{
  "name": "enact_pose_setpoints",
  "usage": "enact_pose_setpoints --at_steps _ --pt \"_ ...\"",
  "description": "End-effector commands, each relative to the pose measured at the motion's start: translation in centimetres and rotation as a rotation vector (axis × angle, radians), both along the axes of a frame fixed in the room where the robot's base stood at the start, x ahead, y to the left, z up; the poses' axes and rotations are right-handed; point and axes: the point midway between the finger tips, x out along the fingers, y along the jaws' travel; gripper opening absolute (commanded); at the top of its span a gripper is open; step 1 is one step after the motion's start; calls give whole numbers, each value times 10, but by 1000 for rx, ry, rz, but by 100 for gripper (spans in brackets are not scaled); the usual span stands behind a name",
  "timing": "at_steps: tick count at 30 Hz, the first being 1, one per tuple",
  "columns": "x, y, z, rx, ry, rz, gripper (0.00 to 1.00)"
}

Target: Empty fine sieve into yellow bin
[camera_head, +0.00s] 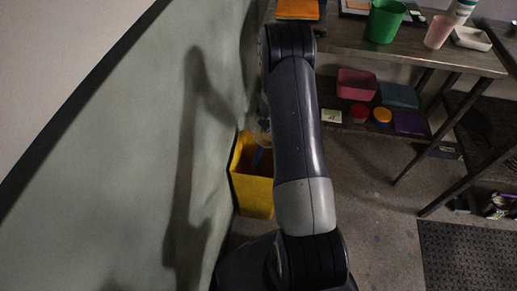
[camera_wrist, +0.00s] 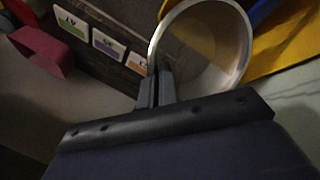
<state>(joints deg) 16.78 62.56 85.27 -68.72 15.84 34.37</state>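The yellow bin (camera_head: 252,195) stands on the floor against the green-grey wall, left of my arm in the head view. Something blue shows inside it. In the wrist view, a round metal-rimmed sieve (camera_wrist: 215,60) is tilted, with its open ring towards the camera. Its mesh is dim, and I cannot tell whether anything lies in it. My gripper (camera_wrist: 158,88) is shut on the left side of the sieve's rim. The yellow bin (camera_wrist: 288,50) shows behind the sieve at the right. In the head view my arm hides most of the gripper and sieve.
A table (camera_head: 345,38) with a green bucket (camera_head: 384,20) and a pink cup (camera_head: 438,32) stands right of my arm. Its lower shelf holds a pink bin (camera_head: 356,84) and several small items. Floor between table and mat (camera_head: 470,255) is clear.

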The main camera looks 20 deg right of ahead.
Motion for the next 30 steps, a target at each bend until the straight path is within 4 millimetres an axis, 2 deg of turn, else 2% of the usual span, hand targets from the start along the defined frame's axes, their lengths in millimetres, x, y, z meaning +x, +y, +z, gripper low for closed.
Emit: enact_pose_setpoints --at_steps 2,30 --pt "1 -1 4 8 6 0 0" --pt "6 -9 -3 87 57 -1 0"
